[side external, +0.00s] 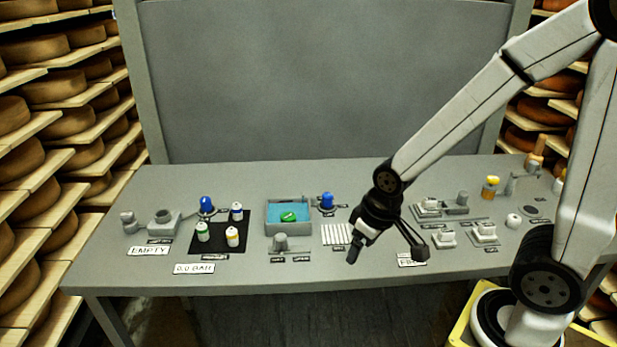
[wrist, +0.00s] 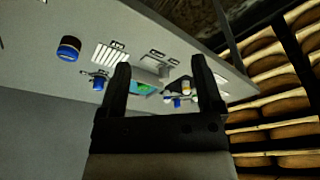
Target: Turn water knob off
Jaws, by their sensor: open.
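Which control is the water knob is not certain, as the labels are too small to read. A blue knob (side external: 206,204) stands at the left, and another blue knob (side external: 327,201) stands right of the blue basin (side external: 268,222), which holds a green item (side external: 289,216). A grey knob (side external: 280,241) stands in front of the basin. My gripper (side external: 386,256) is open and empty, right of the basin, with its fingers spread above the table near a striped white panel (side external: 336,234). In the wrist view, the open fingers (wrist: 158,76) frame part of the table, with the basin (wrist: 134,87) between them.
A black mat (side external: 216,244) with several small bottles lies at the left. Grey fixtures (side external: 445,239) and a faucet (side external: 510,185) stand at the right. Signs (side external: 193,268) lie along the front. Cheese shelves (side external: 60,140) flank the table.

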